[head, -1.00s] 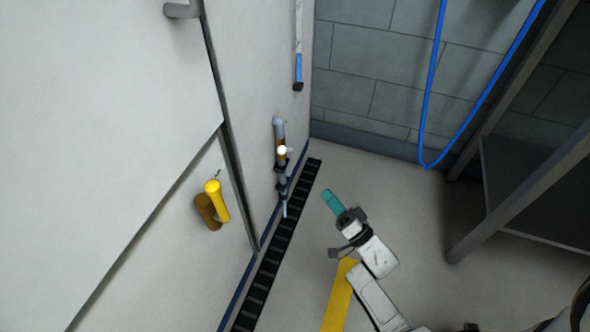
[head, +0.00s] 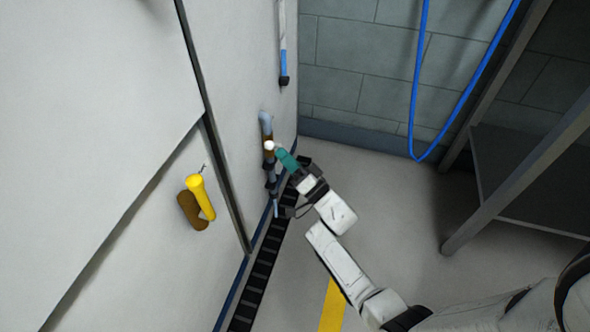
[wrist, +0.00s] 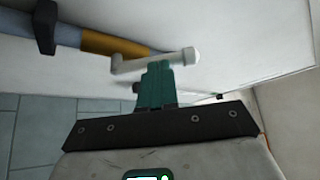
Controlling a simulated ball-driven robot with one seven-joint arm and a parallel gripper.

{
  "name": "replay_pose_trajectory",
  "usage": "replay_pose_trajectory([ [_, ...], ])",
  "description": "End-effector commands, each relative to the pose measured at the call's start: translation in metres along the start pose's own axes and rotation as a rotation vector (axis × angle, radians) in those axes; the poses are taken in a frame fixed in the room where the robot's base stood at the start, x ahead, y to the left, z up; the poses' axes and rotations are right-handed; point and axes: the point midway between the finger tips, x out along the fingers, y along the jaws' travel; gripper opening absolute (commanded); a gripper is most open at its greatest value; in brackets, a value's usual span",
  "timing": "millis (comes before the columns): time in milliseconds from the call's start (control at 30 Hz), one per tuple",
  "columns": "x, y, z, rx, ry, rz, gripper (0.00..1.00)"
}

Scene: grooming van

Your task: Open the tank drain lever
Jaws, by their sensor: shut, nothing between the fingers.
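A white lever (wrist: 150,62) with a pale rounded end sits on a pipe (wrist: 68,32) with an orange-brown section, beside the pale wall. In the head view its white end (head: 269,146) shows on the pipe (head: 265,122), low on the wall. My gripper (head: 281,154), with teal fingers, is right beside this end, on its right. In the wrist view my gripper (wrist: 158,75) has its shut fingertips at the lever, just under its arm. Nothing is between the fingers. I cannot tell whether they touch the lever.
A yellow handle (head: 201,196) with a brown part hangs on the panel to the left. A dark floor grate (head: 258,282) runs along the wall's foot. A blue hose (head: 415,90) hangs at the back, and a dark rack (head: 520,170) stands right. The floor between is open.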

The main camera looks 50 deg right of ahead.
Motion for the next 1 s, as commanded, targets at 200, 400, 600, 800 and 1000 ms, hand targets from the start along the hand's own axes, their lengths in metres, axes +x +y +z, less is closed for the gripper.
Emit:
replay_pose_trajectory([
  [200,0.0056,-0.0008,-0.0002,0.0,0.0,-0.002,0.0],
  [400,0.0053,-0.0008,-0.0002,0.0,0.0,-0.001,0.0],
  [600,0.0067,-0.003,-0.0023,0.016,-0.001,0.01,0.0],
  [800,0.0073,-0.0032,-0.0034,0.048,-0.001,0.031,0.0],
  [1000,0.0085,-0.0045,-0.0055,0.071,0.0,0.046,0.0],
])
